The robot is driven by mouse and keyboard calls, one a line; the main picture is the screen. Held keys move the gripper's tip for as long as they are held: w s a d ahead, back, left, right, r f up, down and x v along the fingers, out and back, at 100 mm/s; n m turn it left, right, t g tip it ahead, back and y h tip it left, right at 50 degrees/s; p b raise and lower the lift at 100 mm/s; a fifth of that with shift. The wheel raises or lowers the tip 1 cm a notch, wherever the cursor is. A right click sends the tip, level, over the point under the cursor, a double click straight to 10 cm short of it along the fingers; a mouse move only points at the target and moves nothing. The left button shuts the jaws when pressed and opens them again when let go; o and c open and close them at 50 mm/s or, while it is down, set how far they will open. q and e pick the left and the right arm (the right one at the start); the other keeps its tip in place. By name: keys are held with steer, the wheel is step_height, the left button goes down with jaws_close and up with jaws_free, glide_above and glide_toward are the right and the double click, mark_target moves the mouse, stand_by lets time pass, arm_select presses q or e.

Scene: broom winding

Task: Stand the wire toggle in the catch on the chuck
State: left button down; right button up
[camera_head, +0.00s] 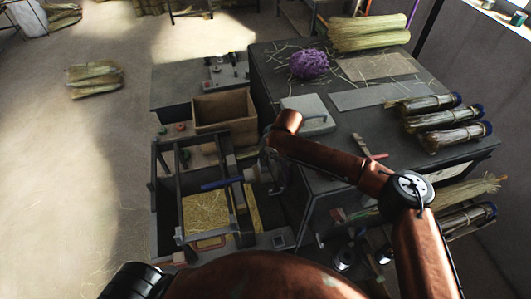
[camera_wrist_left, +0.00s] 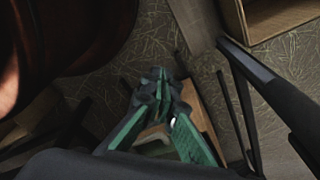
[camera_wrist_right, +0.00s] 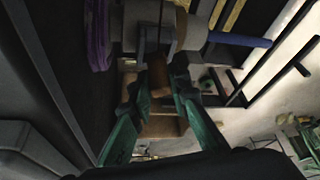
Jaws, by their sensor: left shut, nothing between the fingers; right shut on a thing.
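In the right wrist view my right gripper (camera_wrist_right: 160,92) is shut on a small brown wooden piece, seemingly the wire toggle (camera_wrist_right: 158,72). A thin dark line runs up from it. The grey chuck (camera_wrist_right: 192,34) lies just beyond the fingertips, with a blue handle (camera_wrist_right: 238,40) reaching out of it to the right. I cannot make out the catch, nor whether the toggle touches the chuck. In the head view the blue handle (camera_head: 218,184) lies across the frame, and my right arm largely hides the chuck. My left gripper (camera_wrist_left: 160,78) is shut and empty, above the floor.
Open floor lies left.

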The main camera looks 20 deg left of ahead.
steer(key=shift+p, duration=0.45)
stand_by(0.3)
steer(key=shift+f, duration=0.1)
stand_by(0.3)
steer(key=shift+f, duration=0.9)
steer(key=o, duration=0.9)
steer(key=shift+o, duration=0.2)
steer(key=v, duration=1.2)
steer(key=shift+s+f, duration=0.1)
